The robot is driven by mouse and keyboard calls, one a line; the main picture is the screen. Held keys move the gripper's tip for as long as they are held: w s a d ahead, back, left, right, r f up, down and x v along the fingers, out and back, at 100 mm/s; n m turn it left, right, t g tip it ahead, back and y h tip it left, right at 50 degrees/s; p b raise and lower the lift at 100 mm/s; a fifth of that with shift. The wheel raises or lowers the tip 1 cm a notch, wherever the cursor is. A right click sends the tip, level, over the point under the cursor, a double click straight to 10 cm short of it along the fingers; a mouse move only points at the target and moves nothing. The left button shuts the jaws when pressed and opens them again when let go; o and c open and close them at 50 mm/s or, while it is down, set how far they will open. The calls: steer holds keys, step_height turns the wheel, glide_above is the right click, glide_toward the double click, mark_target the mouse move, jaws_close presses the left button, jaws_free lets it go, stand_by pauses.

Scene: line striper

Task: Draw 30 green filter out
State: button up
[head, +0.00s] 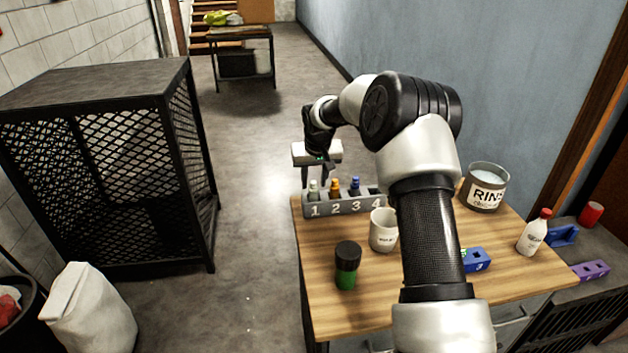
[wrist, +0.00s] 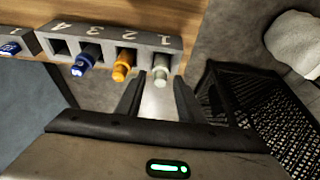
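A grey rack (head: 345,206) numbered 1 to 4 stands at the table's far left edge. Slot 1 holds a pale green piece (head: 313,190), slot 2 an orange piece (head: 334,189) and slot 3 a blue piece (head: 355,187). Slot 4 looks empty. My gripper (head: 316,176) is open and empty at the slot 1 end. In the wrist view the pale green piece (wrist: 161,73) appears between my fingertips (wrist: 159,82), with no visible grip on it. No marking of 30 is readable. A dark green jar with a black cap (head: 347,264) stands on the table.
A white mug (head: 382,231) stands just in front of the rack. A rinse tin (head: 484,187), a red-capped bottle (head: 534,232) and a blue block (head: 476,260) are at the right. My arm hides the table's middle. A black mesh cage (head: 100,165) stands left across open floor.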

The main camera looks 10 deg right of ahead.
steer(key=shift+c, duration=0.4)
jaws_close()
steer(key=shift+r+p, duration=0.4)
steer(key=shift+r, duration=0.3)
steer(key=shift+r+p, duration=2.05)
steer(key=shift+r, duration=1.35)
